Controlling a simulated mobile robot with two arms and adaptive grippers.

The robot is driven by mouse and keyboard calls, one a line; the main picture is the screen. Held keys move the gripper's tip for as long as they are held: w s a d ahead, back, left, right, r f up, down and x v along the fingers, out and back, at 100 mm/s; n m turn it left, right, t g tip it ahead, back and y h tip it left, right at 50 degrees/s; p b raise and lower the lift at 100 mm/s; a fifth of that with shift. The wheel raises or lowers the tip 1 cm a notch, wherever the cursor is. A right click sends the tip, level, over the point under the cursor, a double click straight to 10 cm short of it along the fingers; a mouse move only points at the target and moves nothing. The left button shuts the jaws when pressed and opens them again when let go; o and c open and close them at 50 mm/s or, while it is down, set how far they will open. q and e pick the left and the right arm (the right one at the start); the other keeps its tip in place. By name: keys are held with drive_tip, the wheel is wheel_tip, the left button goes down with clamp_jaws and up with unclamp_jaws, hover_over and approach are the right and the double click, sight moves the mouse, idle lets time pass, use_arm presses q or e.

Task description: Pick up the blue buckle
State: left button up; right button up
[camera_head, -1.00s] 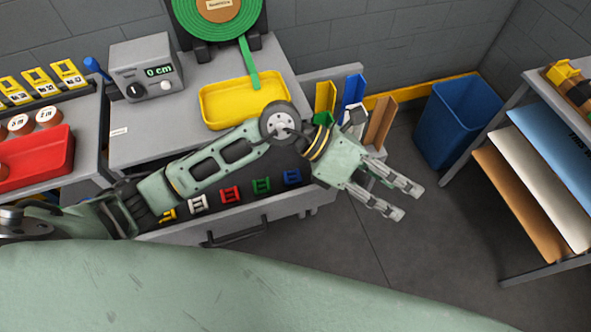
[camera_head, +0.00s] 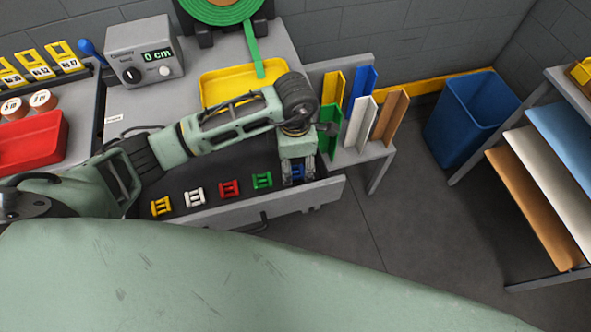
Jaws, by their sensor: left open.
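The blue buckle (camera_head: 297,172) lies at the right end of a row of buckles in the open drawer (camera_head: 232,212). My left gripper (camera_head: 298,180) points down over the blue buckle. It is open, with a finger on either side of the buckle as seen from above. The fingers partly hide the buckle, and I cannot tell whether they touch it. My right gripper is not in view.
Green (camera_head: 262,180), red (camera_head: 229,188), white (camera_head: 194,197) and yellow (camera_head: 161,207) buckles lie left of the blue one. The drawer's front wall is close to the gripper. A yellow tray (camera_head: 215,88) sits on the bench. Coloured angle profiles (camera_head: 362,120) stand at the right.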

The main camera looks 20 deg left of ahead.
sight(295, 173)
use_arm(q)
drive_tip(key=shift+f, duration=1.45)
drive_tip(key=shift+c, duration=0.3)
drive_tip(key=c, duration=1)
